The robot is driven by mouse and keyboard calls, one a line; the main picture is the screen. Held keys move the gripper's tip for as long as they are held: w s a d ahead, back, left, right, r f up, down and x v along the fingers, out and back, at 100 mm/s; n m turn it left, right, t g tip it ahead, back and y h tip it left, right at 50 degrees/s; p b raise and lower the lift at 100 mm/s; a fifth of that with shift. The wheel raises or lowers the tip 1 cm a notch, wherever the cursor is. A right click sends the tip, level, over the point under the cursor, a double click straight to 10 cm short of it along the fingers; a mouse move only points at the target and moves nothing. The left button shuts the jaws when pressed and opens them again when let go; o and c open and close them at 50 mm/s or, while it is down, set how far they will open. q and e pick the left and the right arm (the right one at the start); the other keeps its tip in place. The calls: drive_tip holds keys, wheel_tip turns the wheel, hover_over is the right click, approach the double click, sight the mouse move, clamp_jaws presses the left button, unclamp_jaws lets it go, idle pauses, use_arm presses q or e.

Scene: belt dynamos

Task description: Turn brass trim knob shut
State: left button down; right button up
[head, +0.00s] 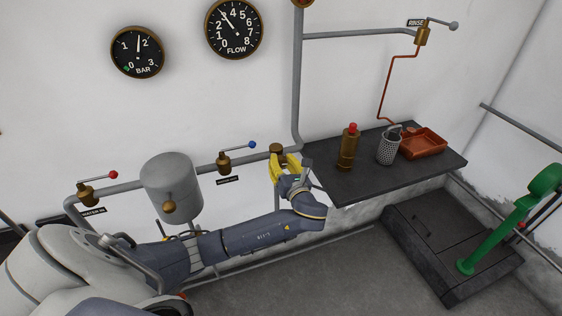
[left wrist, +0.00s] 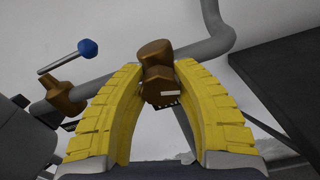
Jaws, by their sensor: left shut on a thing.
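The brass trim knob (left wrist: 158,86) is between the yellow fingertips of my left gripper (left wrist: 159,78) in the left wrist view. The fingers close on it from both sides. Its brass valve body (left wrist: 154,52) sits behind it on the grey pipe. In the head view my left gripper (head: 284,166) is at this valve (head: 276,148), just left of the dark bench, and its fingers hide most of the knob. My right gripper is not in view.
A valve with a blue-tipped lever (head: 225,162) is on the pipe to the left, beside a grey tank (head: 171,186). BAR (head: 138,52) and FLOW (head: 234,29) gauges hang above.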

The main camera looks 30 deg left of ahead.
use_arm(q)
drive_tip(key=shift+n, duration=0.3)
drive_tip(key=n, duration=0.4)
drive_tip(key=shift+s+n, duration=0.1)
drive_tip(key=shift+n, duration=0.2)
drive_tip(key=n, duration=0.5)
drive_tip(key=shift+a+n, duration=0.15)
drive_tip(key=shift+n, duration=0.15)
drive_tip(key=n, duration=0.5)
drive_tip(key=shift+s, duration=0.1)
drive_tip(key=n, duration=0.5)
drive_tip(key=shift+a+f, duration=0.1)
drive_tip(key=c, duration=1.3)
unclamp_jaws()
drive_tip(key=shift+s, duration=0.1)
drive_tip(key=o, duration=0.4)
